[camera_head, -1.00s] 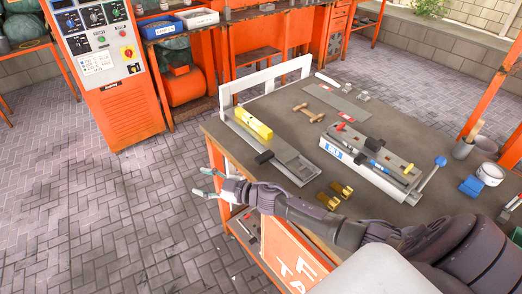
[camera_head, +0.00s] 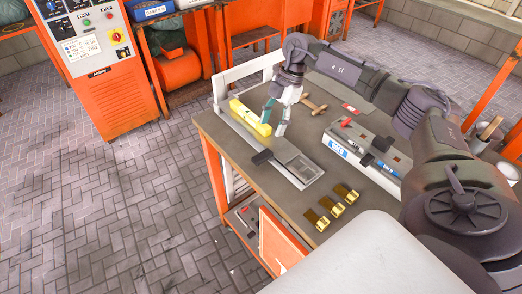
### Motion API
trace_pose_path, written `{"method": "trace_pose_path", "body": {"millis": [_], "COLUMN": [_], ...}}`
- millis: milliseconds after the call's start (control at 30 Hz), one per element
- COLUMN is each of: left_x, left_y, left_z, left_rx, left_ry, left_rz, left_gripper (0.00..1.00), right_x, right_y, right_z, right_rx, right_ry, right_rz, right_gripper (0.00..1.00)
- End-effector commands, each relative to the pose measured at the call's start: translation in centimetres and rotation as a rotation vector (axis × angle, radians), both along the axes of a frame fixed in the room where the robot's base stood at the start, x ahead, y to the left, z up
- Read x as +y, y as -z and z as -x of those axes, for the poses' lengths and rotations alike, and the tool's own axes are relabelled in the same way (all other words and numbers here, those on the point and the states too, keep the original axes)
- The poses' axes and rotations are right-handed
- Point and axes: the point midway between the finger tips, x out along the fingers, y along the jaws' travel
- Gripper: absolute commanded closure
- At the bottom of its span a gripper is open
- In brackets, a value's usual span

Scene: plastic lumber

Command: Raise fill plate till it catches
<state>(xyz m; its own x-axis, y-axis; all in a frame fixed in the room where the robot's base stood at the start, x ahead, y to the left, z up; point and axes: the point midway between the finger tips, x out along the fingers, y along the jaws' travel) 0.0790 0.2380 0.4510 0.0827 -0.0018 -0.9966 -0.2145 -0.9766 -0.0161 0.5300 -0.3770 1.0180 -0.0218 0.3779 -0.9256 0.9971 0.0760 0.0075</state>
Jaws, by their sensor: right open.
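A long grey metal fixture (camera_head: 233,120) lies on the bench along its left side. I cannot tell for sure which part is the fill plate. My right gripper (camera_head: 274,119) points down with its fingers apart, beside the right end of the yellow block; whether it touches the block is unclear. Nothing shows between its fingers. My left gripper is not in view.
A white frame (camera_head: 222,88) stands behind the fixture. Several brass pieces (camera_head: 338,209) lie near the bench's front. A white-and-grey unit (camera_head: 342,149) and a wooden-handled tool (camera_head: 313,106) are to the right. My right arm covers much of the bench's right side.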

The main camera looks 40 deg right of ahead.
Motion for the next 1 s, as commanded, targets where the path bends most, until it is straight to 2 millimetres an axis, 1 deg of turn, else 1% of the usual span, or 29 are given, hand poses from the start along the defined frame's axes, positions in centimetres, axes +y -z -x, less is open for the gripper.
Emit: {"method": "trace_pose_path", "body": {"millis": [33, 300, 400, 500, 600, 700, 933, 967, 1000], "left_x": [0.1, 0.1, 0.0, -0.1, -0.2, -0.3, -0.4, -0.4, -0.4], "left_y": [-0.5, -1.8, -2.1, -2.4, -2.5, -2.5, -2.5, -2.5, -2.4], "left_z": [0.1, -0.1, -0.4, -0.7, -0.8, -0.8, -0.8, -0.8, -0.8], "left_rx": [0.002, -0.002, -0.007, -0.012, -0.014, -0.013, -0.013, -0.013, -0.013], "left_ry": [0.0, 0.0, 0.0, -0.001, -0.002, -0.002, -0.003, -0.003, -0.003], "left_rz": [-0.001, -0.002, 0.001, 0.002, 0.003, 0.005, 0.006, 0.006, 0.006], "left_gripper": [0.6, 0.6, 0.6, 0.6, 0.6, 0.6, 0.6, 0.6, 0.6], "right_x": [0.5, 2.8, 3.4, 3.8, 4.2, 4.3, 4.3, 4.3, 4.3], "right_y": [0.9, 6.2, 7.8, 8.9, 9.7, 10.0, 10.1, 10.1, 10.1], "right_z": [0.1, 0.2, 0.3, 0.2, 0.2, 0.2, 0.2, 0.2, 0.2], "right_rx": [0.005, 0.003, 0.001, 0.0, -0.001, -0.002, -0.002, -0.003, -0.002], "right_ry": [-0.002, -0.002, -0.003, -0.001, -0.002, -0.001, -0.001, -0.001, -0.001], "right_rz": [-0.002, -0.004, -0.004, -0.004, -0.004, -0.004, -0.003, -0.004, -0.004], "right_gripper": [0.44, 0.44, 0.44, 0.44, 0.44, 0.44, 0.44, 0.45, 0.52]}}
